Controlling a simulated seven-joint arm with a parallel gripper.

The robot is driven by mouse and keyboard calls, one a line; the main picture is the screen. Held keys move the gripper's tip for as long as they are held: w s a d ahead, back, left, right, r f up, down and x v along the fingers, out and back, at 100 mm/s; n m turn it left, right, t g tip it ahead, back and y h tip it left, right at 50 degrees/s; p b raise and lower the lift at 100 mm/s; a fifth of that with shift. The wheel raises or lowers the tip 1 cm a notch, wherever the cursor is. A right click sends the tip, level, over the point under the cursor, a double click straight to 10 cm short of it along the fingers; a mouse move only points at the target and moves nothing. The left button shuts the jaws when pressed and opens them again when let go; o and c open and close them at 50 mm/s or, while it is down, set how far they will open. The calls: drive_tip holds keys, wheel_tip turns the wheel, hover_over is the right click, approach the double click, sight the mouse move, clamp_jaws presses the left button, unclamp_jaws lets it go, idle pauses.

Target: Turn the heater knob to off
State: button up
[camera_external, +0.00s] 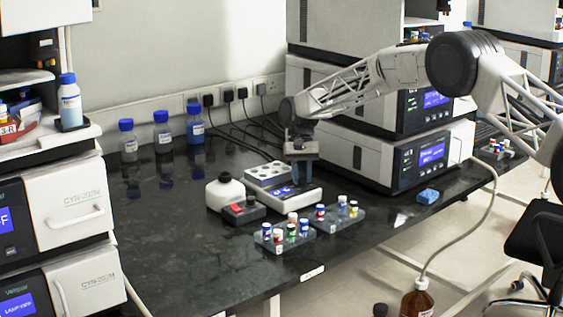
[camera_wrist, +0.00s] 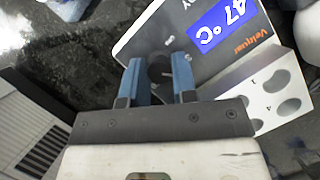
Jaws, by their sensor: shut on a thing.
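The heater (camera_external: 288,192) is a small white unit with a blue display, standing on the dark bench in the external view. In the wrist view the heater's face (camera_wrist: 140,40) shows "47 °C" on its display (camera_wrist: 222,28). The black knob (camera_wrist: 160,68) sits between the blue fingers of my gripper (camera_wrist: 158,72). My gripper is shut on the knob, with one finger on each side. In the external view my gripper (camera_external: 301,180) points down at the heater's right side and hides the knob.
A white bottle (camera_external: 225,192) and a small block with a red top (camera_external: 243,211) stand left of the heater. Two vial racks (camera_external: 285,237) (camera_external: 338,216) stand in front. Blue-capped bottles (camera_external: 162,132) stand at the back wall. Stacked instruments (camera_external: 425,155) stand to the right.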

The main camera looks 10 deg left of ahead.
drive_tip(key=n+h, duration=0.1)
drive_tip(key=n, duration=0.3)
drive_tip(key=shift+a+n+t+h, duration=0.1)
drive_tip(key=shift+n+t+h, duration=0.2)
drive_tip(key=shift+t+h, duration=0.1)
drive_tip(key=n+t+h, duration=0.1)
drive_tip(key=n, duration=0.2)
drive_tip(key=shift+s+n, duration=0.1)
drive_tip(key=shift+n, duration=0.3)
drive_tip(key=n+t, duration=0.1)
drive_tip(key=n, duration=0.2)
drive_tip(key=shift+a+n+h, duration=0.1)
drive_tip(key=shift+n+h, duration=0.2)
drive_tip(key=shift+h, duration=0.1)
drive_tip(key=shift+n+t, duration=0.9)
drive_tip(key=shift+n, duration=1)
drive_tip(key=o, duration=0.9)
drive_tip(key=shift+o, duration=0.2)
drive_tip(key=shift+r, duration=0.1)
drive_tip(key=v, duration=0.7)
drive_tip(key=shift+r, duration=0.25)
